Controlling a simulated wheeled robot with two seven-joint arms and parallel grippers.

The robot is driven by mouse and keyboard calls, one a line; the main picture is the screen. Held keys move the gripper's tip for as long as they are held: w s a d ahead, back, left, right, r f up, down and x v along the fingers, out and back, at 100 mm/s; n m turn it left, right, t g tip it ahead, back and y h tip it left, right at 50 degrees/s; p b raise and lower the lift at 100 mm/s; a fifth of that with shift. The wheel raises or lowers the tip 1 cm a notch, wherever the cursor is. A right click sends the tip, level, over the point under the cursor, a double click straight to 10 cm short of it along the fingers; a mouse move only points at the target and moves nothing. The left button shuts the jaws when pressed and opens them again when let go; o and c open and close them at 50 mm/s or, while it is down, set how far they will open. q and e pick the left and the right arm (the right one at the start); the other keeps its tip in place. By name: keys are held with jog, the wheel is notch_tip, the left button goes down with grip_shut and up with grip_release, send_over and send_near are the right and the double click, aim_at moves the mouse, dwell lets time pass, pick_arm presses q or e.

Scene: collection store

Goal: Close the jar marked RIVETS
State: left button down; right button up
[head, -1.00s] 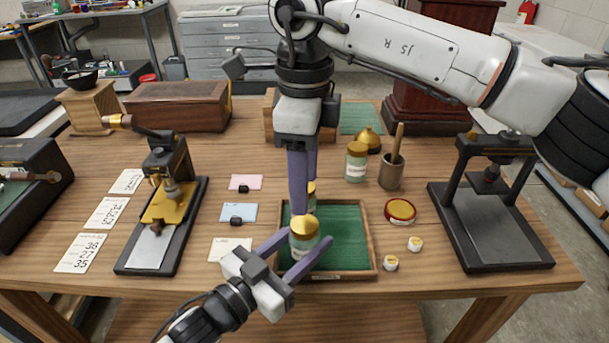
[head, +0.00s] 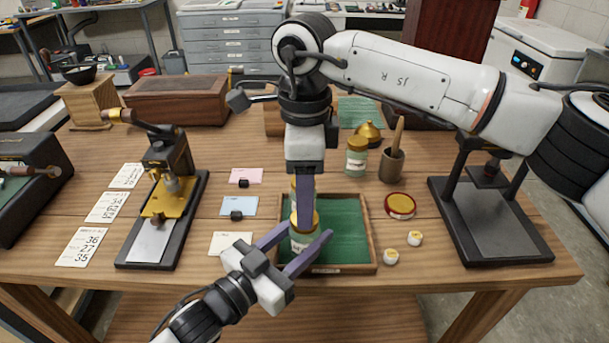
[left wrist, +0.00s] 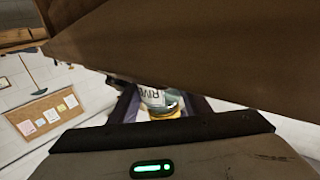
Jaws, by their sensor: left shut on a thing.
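The RIVETS jar (head: 303,243) stands upright at the left part of a green-lined wooden tray (head: 375,245). In the left wrist view the jar (left wrist: 152,97) shows a label with letters like "RIV". A gold lid (head: 316,219) is at its top; whether it is seated fully I cannot tell. My left gripper (head: 309,229) is shut on the jar's body from the front left. My right gripper (head: 306,226) points straight down at the lid, its fingers overlapping it. I see it edge-on, so its opening is hidden.
Another gold-lidded jar (head: 294,184) is partly hidden behind my right fingers. Presses (head: 165,215) flank the tray left and right (head: 490,215).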

jog(key=shift+f, duration=1.55)
jog(key=c, duration=1.1)
jog(key=o, duration=1.3)
notch_tip(320, 180, up, 12)
jog(key=shift+r, duration=0.1)
